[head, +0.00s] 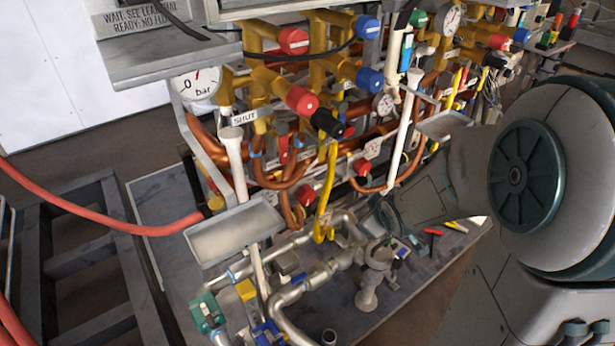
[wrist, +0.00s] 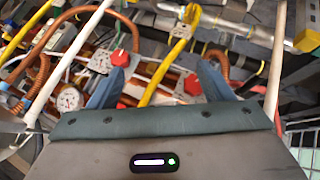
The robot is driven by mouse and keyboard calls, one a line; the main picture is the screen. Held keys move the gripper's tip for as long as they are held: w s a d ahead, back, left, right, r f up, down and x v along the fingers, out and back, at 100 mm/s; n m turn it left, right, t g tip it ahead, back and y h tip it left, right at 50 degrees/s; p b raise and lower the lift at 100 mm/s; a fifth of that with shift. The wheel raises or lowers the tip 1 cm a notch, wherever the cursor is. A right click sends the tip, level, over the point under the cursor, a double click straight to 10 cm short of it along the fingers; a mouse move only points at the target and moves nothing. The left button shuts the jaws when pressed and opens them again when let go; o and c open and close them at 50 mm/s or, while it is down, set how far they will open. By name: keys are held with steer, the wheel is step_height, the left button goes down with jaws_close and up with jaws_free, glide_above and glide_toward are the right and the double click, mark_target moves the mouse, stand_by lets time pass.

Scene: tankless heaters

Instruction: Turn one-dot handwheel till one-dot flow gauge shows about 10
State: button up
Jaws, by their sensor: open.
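My gripper (wrist: 160,82) is open and empty in the wrist view, with its two blue-grey fingers apart. A red handwheel (wrist: 119,58) shows beyond and between the fingertips, and another red one (wrist: 192,85) lies near the right finger. No finger visibly grips either. In the head view, small red handwheels (head: 361,167) (head: 306,195) sit low among the pipes. A small round gauge (head: 384,104) is behind them, and a gauge (wrist: 68,98) shows at the left of the wrist view; their readings are too small to tell. I cannot make out which handwheel or gauge has one dot.
A large bar gauge (head: 197,83) hangs at upper left. Red and blue valve knobs (head: 301,100) (head: 369,80) project above. Copper pipes, a yellow hose (wrist: 178,50), white pipes (head: 404,125) and a grey tray (head: 235,231) crowd the space. Grey metal pipes (head: 300,285) run below.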

step_height(320, 180, down, 8)
steer(key=w+a+r+n+t+y+b, duration=0.1)
steer(key=w+a+n+y+b, duration=0.1)
steer(key=w+n+b, duration=0.15)
steer(key=n+t+y+b, duration=0.3)
steer(key=t+y+b, duration=0.3)
steer(key=y+b, duration=0.2)
glide_toward(308, 198)
steer(key=shift+m, duration=0.25)
steer(key=b+x, duration=0.1)
steer(key=x, duration=0.8)
steer(key=shift+w+a, duration=0.15)
steer(key=shift+w, duration=0.15)
steer(key=c, duration=1)
